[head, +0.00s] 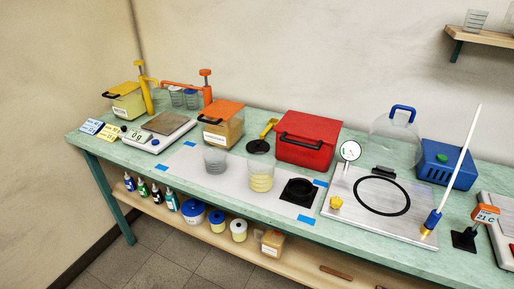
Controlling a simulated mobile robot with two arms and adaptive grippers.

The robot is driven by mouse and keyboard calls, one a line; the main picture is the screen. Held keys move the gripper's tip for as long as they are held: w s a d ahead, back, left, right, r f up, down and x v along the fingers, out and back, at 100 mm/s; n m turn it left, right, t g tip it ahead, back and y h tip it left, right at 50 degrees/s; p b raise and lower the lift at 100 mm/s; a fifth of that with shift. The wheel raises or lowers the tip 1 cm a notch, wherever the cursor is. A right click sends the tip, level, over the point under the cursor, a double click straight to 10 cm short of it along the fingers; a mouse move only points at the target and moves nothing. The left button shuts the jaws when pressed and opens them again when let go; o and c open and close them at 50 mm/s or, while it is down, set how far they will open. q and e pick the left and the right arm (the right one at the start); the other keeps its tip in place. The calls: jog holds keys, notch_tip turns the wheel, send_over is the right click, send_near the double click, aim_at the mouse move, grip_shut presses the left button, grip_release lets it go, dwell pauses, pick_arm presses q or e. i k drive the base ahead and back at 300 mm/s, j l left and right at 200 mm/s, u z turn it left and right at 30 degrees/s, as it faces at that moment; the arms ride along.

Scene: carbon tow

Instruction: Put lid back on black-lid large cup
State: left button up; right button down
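A clear cup with yellowish contents (261,179) stands upright and open on the white mat (186,160) in the middle of the bench. A greyish clear cup (215,161) stands to its left and also looks open. A round black piece that looks like a lid (300,186) lies on a black square (291,199), just right of the yellowish cup and apart from it. I cannot tell for sure which cup the lid belongs to. Neither of my grippers is in view.
A red box (308,140), an orange-lidded container (222,127) and a yellow scoop (262,137) stand behind the cups. A metal plate with a black ring (382,196) and a dial gauge (349,151) are to the right. A scale (158,131) is to the left.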

aim_at(261, 165)
jog(key=i+j+z, duration=0.15)
jog(key=j, duration=0.25)
jog(key=i+j+z, duration=0.15)
jog(key=j, duration=0.25)
jog(key=i+j+z, duration=0.1)
jog(key=i+j, duration=0.15)
jog(key=j, duration=0.2)
jog(key=i+j+z, duration=0.15)
jog(key=j, duration=0.3)
jog(key=i+j+z, duration=0.15)
jog(key=j, duration=0.3)
jog(key=j+z, duration=0.15)
jog(key=j, duration=0.35)
jog(key=i, duration=0.05)
